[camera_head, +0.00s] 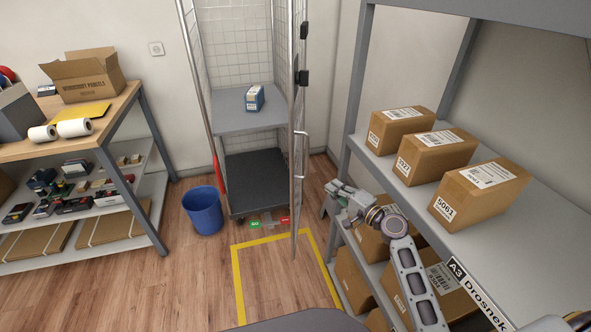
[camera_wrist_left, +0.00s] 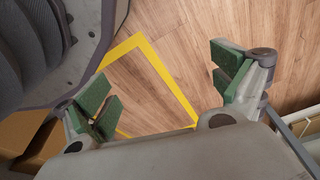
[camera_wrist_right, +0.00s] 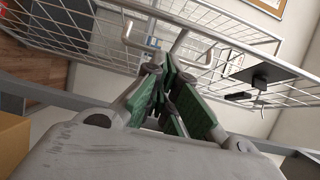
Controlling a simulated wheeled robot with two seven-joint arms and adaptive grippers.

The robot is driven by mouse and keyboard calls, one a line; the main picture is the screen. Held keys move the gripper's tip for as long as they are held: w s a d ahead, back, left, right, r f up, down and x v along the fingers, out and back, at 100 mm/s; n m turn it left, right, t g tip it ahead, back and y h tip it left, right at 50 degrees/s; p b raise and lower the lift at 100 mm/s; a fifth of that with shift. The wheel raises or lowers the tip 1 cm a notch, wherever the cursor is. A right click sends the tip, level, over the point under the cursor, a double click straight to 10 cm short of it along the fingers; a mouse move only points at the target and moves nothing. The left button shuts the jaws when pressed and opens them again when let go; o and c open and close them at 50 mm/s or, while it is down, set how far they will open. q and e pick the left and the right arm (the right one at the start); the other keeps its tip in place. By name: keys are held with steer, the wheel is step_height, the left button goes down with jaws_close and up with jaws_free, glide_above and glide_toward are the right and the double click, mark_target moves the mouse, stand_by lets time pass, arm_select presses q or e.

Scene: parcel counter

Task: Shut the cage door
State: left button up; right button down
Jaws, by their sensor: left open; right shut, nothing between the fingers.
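The wire cage (camera_head: 225,143) stands against the back wall, with a grey shelf and a dark base. Its door (camera_head: 297,190) stands open on the right side, pointing toward me and seen nearly edge-on. A bent bar handle (camera_head: 304,134) sticks out on the door's right face. My right gripper (camera_head: 335,192) is right of the door and lower than the handle, apart from it in the picture. In the right wrist view my right gripper (camera_wrist_right: 172,92) is shut and empty, with wire mesh (camera_wrist_right: 220,65) beyond it. My left gripper (camera_wrist_left: 163,85) is open and empty over the floor.
A blue bin (camera_head: 203,210) stands left of the cage. A yellow floor outline (camera_head: 238,280) lies before it, with clear floor inside. A rack with boxes (camera_head: 435,156) crowds my right arm. A packing table (camera_head: 130,97) is at left. Green and red pedals (camera_head: 256,225) sit at the cage's foot.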

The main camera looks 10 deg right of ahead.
arm_select(q)
steer(key=shift+s+f, duration=0.15)
steer(key=shift+s, duration=0.3)
arm_select(e)
steer(key=shift+w+r, duration=0.1)
steer(key=shift+r, duration=0.35)
arm_select(q)
steer(key=shift+w+a+f, duration=0.15)
steer(key=shift+a+f, duration=0.1)
steer(key=shift+f, duration=0.2)
arm_select(e)
steer(key=s+a+x, duration=0.1)
steer(key=a+x, duration=0.1)
steer(key=x, duration=1)
steer(key=shift+w+a, duration=0.25)
steer(key=shift+a, duration=0.15)
